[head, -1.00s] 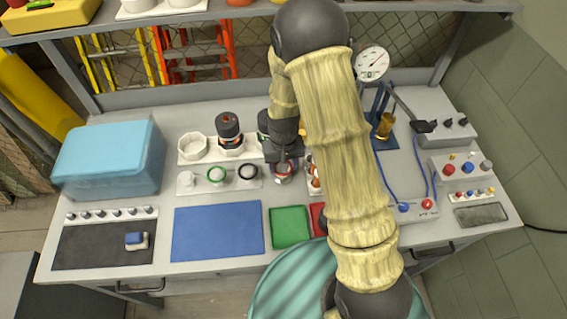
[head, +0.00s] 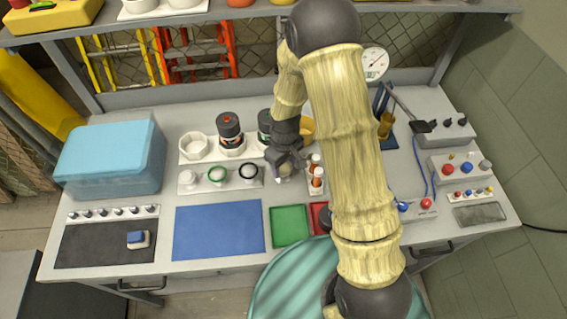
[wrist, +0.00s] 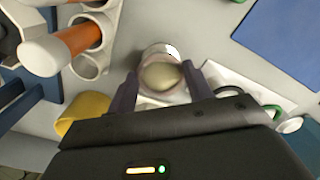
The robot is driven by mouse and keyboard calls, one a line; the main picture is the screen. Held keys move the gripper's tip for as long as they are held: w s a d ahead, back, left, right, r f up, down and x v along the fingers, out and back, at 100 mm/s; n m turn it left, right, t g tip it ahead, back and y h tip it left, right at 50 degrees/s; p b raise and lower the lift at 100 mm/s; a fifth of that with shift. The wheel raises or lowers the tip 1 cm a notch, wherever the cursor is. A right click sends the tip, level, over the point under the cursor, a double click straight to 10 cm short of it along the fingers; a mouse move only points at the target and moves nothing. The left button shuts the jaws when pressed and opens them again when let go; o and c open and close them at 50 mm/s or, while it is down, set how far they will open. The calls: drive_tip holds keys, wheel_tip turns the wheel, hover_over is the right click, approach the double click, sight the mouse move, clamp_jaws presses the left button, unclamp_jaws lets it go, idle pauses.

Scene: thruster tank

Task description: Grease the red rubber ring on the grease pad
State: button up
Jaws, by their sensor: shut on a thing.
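My gripper (head: 285,168) is low over the bench, right of the ring rack. In the wrist view its two dark fingers (wrist: 160,82) close from both sides on a round piece with a thin, dull reddish rim, which I take for the red rubber ring (wrist: 159,46). A pale beige rounded surface, which looks like the grease pad (wrist: 160,75), shows inside that rim between the fingers. The fingers partly hide both. I cannot tell whether ring and pad touch.
Orange-and-white bottles (head: 316,180) stand close on the right. Dark-topped jars (head: 229,127) stand behind. A blue mat (head: 218,230) and green tray (head: 289,226) lie in front.

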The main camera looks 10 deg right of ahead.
drive_tip(key=shift+f, duration=0.1)
drive_tip(key=m, duration=0.4)
drive_tip(key=shift+s+a, duration=0.1)
drive_tip(key=shift+a, duration=0.05)
drive_tip(key=shift+r+p, duration=2.25)
drive_tip(key=shift+r, duration=0.85)
drive_tip(key=shift+f, duration=0.1)
